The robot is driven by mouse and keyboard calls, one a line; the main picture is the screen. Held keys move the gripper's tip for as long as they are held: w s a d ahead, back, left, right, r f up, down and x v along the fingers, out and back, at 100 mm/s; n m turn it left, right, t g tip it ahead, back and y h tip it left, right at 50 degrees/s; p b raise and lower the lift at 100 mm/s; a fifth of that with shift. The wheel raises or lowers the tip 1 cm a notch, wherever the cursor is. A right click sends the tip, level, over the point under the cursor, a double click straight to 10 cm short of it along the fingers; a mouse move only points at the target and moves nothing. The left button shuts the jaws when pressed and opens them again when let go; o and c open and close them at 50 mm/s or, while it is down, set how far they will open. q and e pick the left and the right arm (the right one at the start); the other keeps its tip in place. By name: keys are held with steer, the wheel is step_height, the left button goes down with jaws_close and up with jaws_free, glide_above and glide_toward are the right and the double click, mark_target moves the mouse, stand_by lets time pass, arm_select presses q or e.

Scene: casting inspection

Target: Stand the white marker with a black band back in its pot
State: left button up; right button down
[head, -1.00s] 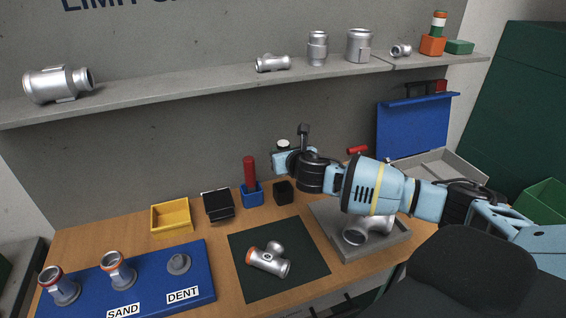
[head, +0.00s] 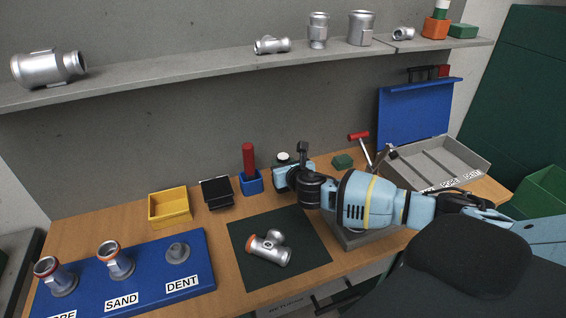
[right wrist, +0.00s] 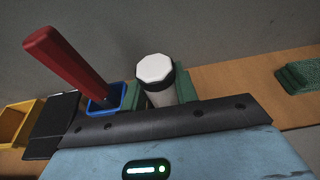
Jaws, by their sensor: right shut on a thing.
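The white marker with a black band (head: 284,157) is upright in my right gripper (head: 285,174), above the rear of the wooden table. In the right wrist view its white top and black band (right wrist: 156,73) show between the green finger pads of my right gripper (right wrist: 158,92), which is shut on it. Its lower end is hidden. The small black pot seen earlier is now covered by my right gripper, so I cannot tell whether the marker is inside it. My left gripper is out of view.
A blue pot (head: 251,185) with a red marker (head: 249,159) stands just left of the gripper. A green block (head: 343,161) and red-handled tool (head: 358,136) lie right. A pipe fitting (head: 270,248) rests on the dark mat (head: 305,262). The shelf (head: 180,80) runs above.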

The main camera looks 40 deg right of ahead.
steer(key=shift+f, duration=0.2)
steer(key=c, duration=1.1)
jaws_free()
steer(key=shift+f, duration=0.1)
steer(key=shift+v, duration=4)
